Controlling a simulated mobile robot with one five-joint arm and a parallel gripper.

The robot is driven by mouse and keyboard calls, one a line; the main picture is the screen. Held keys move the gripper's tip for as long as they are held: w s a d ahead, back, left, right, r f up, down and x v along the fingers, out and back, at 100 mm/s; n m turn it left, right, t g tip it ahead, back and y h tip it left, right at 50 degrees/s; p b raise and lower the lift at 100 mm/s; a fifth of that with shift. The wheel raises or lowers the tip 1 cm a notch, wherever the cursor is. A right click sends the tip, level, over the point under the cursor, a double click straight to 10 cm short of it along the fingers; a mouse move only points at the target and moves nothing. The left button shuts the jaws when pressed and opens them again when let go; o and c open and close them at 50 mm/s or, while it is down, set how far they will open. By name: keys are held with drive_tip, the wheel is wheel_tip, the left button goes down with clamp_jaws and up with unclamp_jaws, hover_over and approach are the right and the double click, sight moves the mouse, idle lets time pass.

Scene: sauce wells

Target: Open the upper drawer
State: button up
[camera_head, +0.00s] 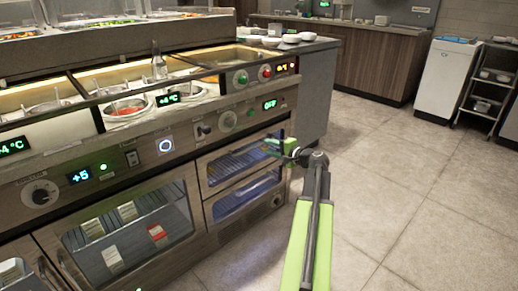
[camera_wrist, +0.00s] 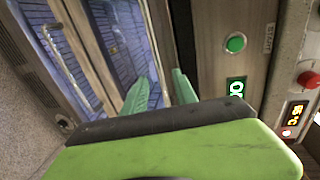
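The upper drawer (camera_head: 226,168) has a glass front in a metal frame, at the right end of the counter in the head view. It looks closed. In the wrist view its glass front (camera_wrist: 124,38) appears turned on its side. My gripper (camera_head: 286,150) is at the right part of this drawer's top edge. In the wrist view my green fingers (camera_wrist: 162,90) stand apart, with a pale metal strip along the drawer's edge between them. I cannot tell whether they touch it. The strip's lower end is hidden by my gripper body.
A lower glass drawer (camera_head: 246,194) sits just below, with a bar handle (camera_wrist: 66,68) in the wrist view. Above are a control panel with a green button (camera_wrist: 235,43) and an OFF display (camera_head: 270,105). Open tiled floor (camera_head: 400,185) lies to the right.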

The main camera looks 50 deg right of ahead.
sight(260, 145)
drive_tip(key=b+x, duration=0.1)
drive_tip(key=x, duration=0.5)
drive_tip(key=shift+w, duration=0.3)
clamp_jaws()
drive_tip(key=shift+a, duration=0.1)
idle(0.9)
